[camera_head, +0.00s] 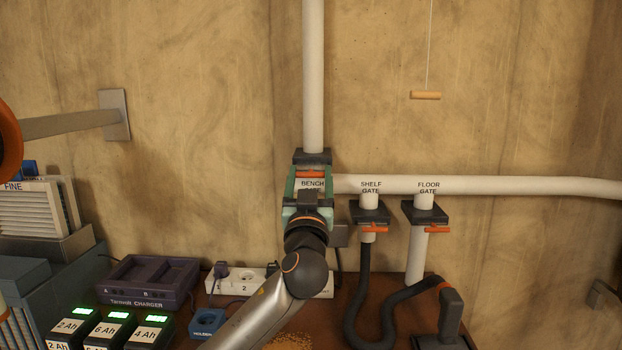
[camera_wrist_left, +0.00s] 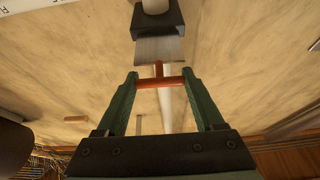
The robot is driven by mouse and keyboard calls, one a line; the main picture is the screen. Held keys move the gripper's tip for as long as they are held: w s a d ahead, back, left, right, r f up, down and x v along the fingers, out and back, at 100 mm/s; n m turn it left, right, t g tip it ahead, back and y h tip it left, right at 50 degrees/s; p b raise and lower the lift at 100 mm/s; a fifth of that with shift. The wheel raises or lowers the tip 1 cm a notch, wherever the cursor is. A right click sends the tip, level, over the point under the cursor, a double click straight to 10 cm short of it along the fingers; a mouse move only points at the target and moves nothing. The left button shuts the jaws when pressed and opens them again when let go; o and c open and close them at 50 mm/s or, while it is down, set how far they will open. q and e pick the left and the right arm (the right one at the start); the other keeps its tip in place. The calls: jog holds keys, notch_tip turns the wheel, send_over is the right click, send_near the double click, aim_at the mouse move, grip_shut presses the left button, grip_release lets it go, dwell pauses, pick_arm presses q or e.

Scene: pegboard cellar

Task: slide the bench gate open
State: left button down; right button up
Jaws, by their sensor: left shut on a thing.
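The bench gate (camera_head: 312,157) is a dark block on the white vertical pipe, with a "BENCH" label just below it. My left gripper (camera_head: 310,176) is in front of it, its green fingers on either side of the orange handle (camera_head: 311,174). In the left wrist view the fingers (camera_wrist_left: 160,83) are shut on the ends of the orange crossbar handle (camera_wrist_left: 158,82). A pale grey plate (camera_wrist_left: 160,50) shows between the handle and the dark gate block (camera_wrist_left: 158,18). My wrist hides what lies below the label in the head view. My right gripper is not in view.
The shelf gate (camera_head: 370,212) and floor gate (camera_head: 423,212), with orange handles, are close to the right. A purple charger (camera_head: 150,283), a power strip (camera_head: 243,278) and battery packs (camera_head: 151,332) stand on the bench. A wooden pull (camera_head: 425,95) hangs at upper right.

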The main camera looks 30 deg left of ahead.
pick_arm(q)
jog(key=shift+c, duration=2)
grip_release()
jog(key=shift+d+f, duration=0.1)
jog(key=shift+f, duration=0.05)
jog(key=shift+o, duration=0.8)
jog(key=shift+s, duration=0.2)
jog(key=shift+o, duration=1.2)
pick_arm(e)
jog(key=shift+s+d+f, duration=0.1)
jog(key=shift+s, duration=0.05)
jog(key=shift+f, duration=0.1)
pick_arm(q)
jog(key=shift+s+d+f, duration=0.1)
jog(key=shift+s+d, duration=0.1)
jog(key=shift+s, duration=0.05)
jog(key=b+v, duration=0.3)
jog(key=v, duration=0.8)
jog(key=shift+s, duration=0.35)
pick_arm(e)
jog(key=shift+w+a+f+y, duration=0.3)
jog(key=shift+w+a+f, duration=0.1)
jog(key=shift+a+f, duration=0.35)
pick_arm(q)
jog(key=shift+d, duration=0.1)
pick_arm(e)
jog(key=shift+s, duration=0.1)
